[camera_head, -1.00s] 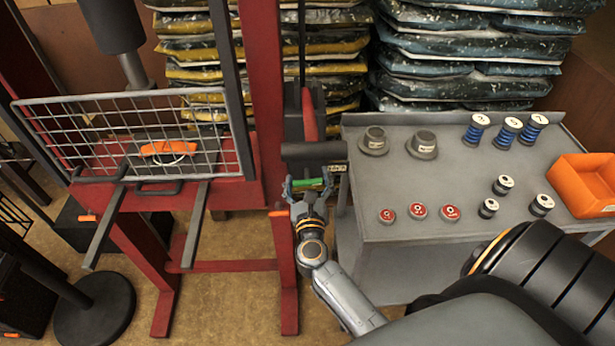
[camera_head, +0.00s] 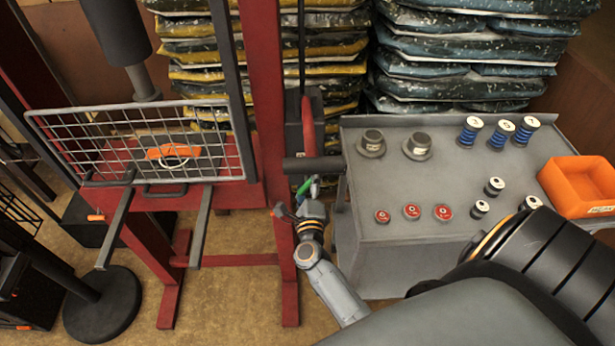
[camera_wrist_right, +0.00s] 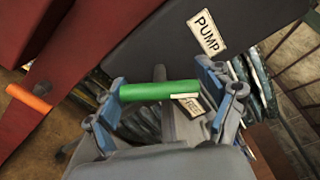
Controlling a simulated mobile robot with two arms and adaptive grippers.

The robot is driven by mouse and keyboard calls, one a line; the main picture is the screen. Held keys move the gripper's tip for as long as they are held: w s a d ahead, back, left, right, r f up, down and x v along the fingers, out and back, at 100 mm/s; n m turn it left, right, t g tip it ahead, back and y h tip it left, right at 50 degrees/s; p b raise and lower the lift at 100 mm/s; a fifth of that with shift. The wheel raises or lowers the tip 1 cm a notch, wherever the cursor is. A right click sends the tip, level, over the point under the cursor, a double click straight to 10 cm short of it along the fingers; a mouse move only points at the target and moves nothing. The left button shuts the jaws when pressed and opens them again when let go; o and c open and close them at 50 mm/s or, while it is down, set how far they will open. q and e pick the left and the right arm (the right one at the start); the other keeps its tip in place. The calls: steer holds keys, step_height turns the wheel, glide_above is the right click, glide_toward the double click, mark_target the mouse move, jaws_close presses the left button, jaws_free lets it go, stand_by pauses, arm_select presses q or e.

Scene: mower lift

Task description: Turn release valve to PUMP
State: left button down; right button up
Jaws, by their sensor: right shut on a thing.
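The release valve has a green handle (camera_wrist_right: 150,91), which my right gripper (camera_wrist_right: 172,94) is shut on in the right wrist view. The handle lies across the space between the grey and blue fingers. A white PUMP label (camera_wrist_right: 206,32) is on the dark housing above it. A second small label (camera_wrist_right: 188,105) sits just below the handle, partly hidden and hard to read. In the head view my right gripper (camera_head: 311,190) is at the valve beside the red press post, with a bit of green showing. My left gripper is not in view.
A red press frame (camera_head: 268,120) with a wire guard (camera_head: 140,140) stands left of the valve. A dark horizontal bar (camera_head: 315,165) is just above my gripper. A grey cart (camera_head: 375,205) with rollers, weights and an orange bin (camera_head: 580,187) is close on the right.

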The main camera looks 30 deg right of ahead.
steer(key=n+p, duration=0.1)
steer(key=n, duration=0.2)
steer(key=shift+r+n, duration=0.1)
steer(key=shift+n, duration=0.2)
steer(key=shift+n+p, duration=0.75)
steer(key=shift+n, duration=0.85)
steer(key=o, duration=1.1)
